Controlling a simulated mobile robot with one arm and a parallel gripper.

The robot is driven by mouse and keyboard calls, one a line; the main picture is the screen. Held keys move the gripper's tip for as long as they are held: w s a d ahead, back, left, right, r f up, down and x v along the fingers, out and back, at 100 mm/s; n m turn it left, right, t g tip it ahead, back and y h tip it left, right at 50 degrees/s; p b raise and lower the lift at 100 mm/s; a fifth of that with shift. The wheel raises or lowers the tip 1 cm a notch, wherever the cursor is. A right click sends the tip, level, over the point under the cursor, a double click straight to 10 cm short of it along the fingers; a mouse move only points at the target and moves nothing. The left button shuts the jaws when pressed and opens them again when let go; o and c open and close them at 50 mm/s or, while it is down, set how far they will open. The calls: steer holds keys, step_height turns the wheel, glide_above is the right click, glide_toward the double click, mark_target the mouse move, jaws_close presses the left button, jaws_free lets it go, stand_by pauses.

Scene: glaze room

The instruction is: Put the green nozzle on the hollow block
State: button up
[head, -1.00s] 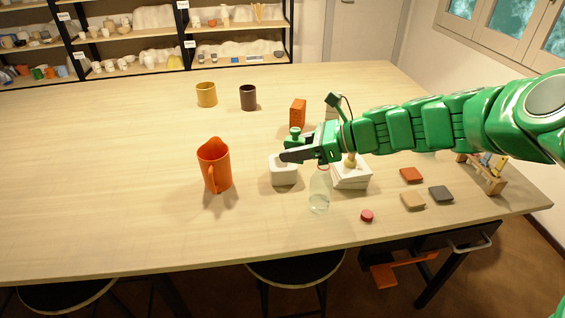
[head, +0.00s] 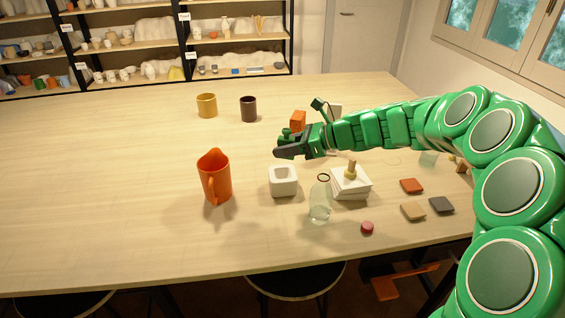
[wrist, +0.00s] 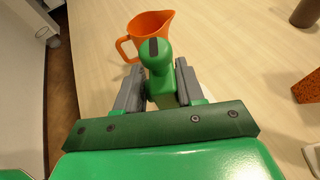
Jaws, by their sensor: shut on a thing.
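My gripper (head: 282,151) is shut on the green nozzle (wrist: 157,62). In the wrist view the nozzle sits between the two grey fingers, its rounded top with a dark stripe showing. In the head view the nozzle (head: 286,134) shows just above the fingers. The white hollow block (head: 283,187) stands on the table with its square opening facing up. My gripper is above and a little behind it, apart from it. In the wrist view the block is mostly hidden behind the nozzle and gripper.
An orange pitcher (head: 215,178) stands left of the block. A clear bottle (head: 320,204) and white stacked blocks with a small wooden piece (head: 351,184) stand to its right. An orange brick (head: 298,121) is behind my gripper. Tiles (head: 411,186) and a red cap (head: 367,228) lie right.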

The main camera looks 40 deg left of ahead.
glide_above(283, 173)
steer(key=shift+a+f, duration=0.1)
steer(key=shift+f, duration=4.3)
steer(key=o, duration=1)
steer(key=shift+f, duration=0.15)
steer(key=shift+o, duration=0.2)
steer(key=v, duration=1.2)
steer(key=shift+r, duration=0.25)
